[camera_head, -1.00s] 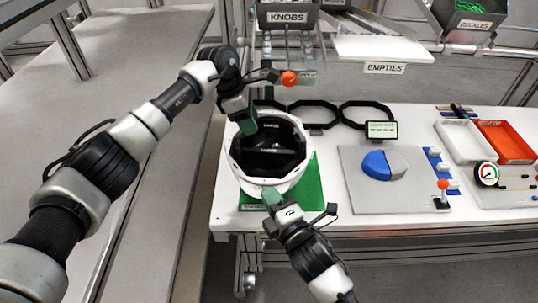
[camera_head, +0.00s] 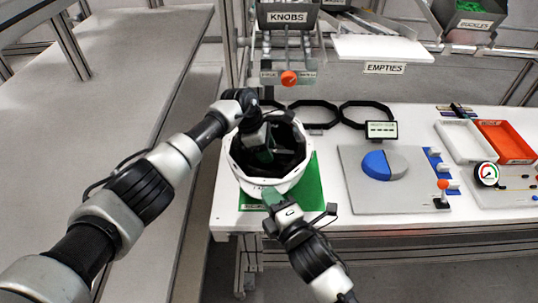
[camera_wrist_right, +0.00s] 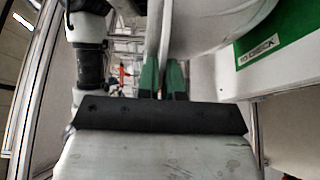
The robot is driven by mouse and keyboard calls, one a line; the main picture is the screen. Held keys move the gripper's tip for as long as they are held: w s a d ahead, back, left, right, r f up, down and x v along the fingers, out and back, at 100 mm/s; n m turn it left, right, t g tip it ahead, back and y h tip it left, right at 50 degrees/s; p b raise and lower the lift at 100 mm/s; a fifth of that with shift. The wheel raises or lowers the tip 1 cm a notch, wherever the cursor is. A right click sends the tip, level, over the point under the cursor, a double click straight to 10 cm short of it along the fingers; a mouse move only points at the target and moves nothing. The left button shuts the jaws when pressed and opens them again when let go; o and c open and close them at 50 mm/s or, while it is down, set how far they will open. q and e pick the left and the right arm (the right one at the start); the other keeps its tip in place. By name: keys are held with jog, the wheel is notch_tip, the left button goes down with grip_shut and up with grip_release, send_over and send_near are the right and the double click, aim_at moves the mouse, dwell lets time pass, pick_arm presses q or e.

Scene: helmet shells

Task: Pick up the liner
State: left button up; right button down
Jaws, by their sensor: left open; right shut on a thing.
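A white helmet shell (camera_head: 237,172) stands open side up on a green mat (camera_head: 311,190) at the table's near left corner. Its inside is black; I cannot clearly tell a separate liner from the dark interior. My left gripper (camera_head: 264,156) is open and reaches down into the shell's opening, its fingertips over the dark interior. Whether it touches anything there is unclear. My right gripper (camera_head: 270,194) is shut on the shell's near rim. In the right wrist view the green fingers (camera_wrist_right: 162,78) have the white rim (camera_wrist_right: 166,35) between them.
Several black ring frames (camera_head: 366,114) lie behind the shell, with a small display (camera_head: 381,130) nearby. A grey board with a blue and grey disc (camera_head: 383,165) is to the right. An orange knob (camera_head: 289,78) hangs below the KNOBS bin (camera_head: 287,17). White and orange trays (camera_head: 505,140) stand far right.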

pick_arm(q)
jog(key=shift+d+f, duration=0.2)
jog(key=shift+f, duration=0.3)
grip_shut()
notch_tip(320, 180, up, 10)
jog(key=shift+r, duration=0.1)
pick_arm(e)
jog(key=c, duration=1.2)
grip_release()
